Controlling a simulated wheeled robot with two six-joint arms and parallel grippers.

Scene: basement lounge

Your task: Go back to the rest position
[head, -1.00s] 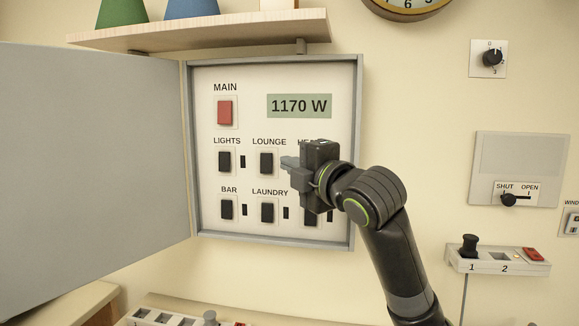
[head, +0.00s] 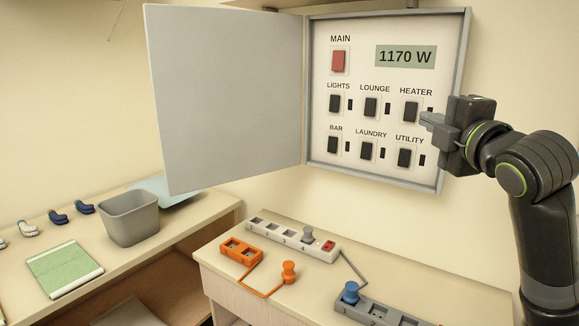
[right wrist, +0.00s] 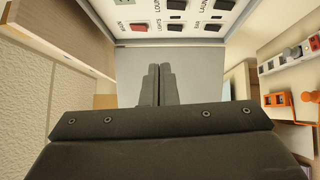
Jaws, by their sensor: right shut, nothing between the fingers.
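My right gripper (head: 432,122) is shut and empty. In the head view it is at the right, in front of the right edge of the breaker panel (head: 350,181), near the HEATER and UTILITY switches; I cannot tell whether it touches the panel. Its closed fingers also show in the right wrist view (right wrist: 156,85). The panel has a red MAIN switch (head: 339,61), several black switches and a display (head: 406,56) reading 1170 W. Its grey door (head: 228,95) hangs open to the left. My left gripper is not in view.
Below the panel, a counter (head: 225,262) holds a white power strip (head: 270,231), an orange socket block (head: 241,252) with a corded plug, and a grey strip (head: 378,312) with a blue plug. A left counter carries a grey bin (head: 131,218) and a green cloth (head: 64,269).

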